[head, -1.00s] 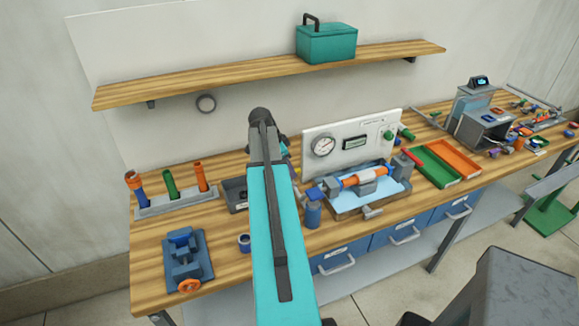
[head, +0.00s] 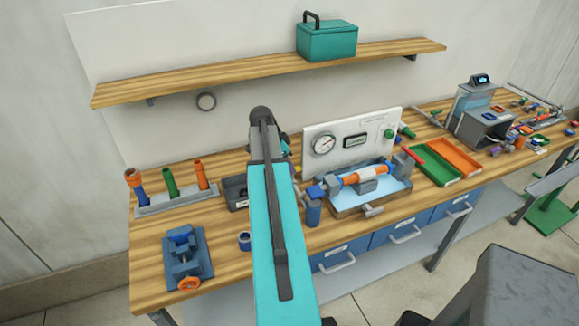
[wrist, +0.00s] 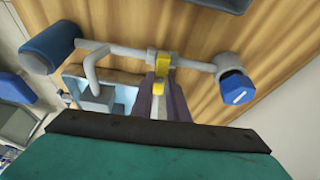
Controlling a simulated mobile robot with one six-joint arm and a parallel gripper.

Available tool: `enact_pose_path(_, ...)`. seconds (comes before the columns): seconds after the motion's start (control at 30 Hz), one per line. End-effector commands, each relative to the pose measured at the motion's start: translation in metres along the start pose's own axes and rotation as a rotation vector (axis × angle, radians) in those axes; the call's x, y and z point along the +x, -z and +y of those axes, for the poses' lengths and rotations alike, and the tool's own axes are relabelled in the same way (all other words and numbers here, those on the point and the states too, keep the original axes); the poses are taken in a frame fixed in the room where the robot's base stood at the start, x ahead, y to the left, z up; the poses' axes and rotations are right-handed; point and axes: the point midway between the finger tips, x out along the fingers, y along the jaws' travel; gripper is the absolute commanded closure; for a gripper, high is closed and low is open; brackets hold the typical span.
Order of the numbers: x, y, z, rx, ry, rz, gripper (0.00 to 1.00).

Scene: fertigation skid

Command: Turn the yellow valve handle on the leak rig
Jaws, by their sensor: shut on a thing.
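The leak rig's white panel (head: 372,127) stands on the bench in the head view, with a round gauge (head: 324,145) and a water tray (head: 388,188) in front. An orange pipe (head: 350,179) lies over the tray. In the wrist view the yellow valve handle (wrist: 162,62) sits on a grey pipe (wrist: 122,51) between a blue cylinder (wrist: 48,46) and a blue cap (wrist: 236,89). My gripper (wrist: 165,92) is shut on the yellow handle, its fingers partly covering it. My arm hides the gripper and handle in the head view.
A green tray (head: 436,166) and an orange tray (head: 457,158) lie right of the rig. A blue vise (head: 184,260) and a rack of coloured tubes (head: 172,206) are on the left. A shelf (head: 220,81) with a teal box (head: 328,41) hangs above.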

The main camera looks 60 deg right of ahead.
Motion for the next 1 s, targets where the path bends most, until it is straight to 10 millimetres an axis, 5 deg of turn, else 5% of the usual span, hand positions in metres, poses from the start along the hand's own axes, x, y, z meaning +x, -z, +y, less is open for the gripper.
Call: enact_pose_path(1.0,0.0029,0.0021,0.011,-0.65,0.264,-0.004,1.0)
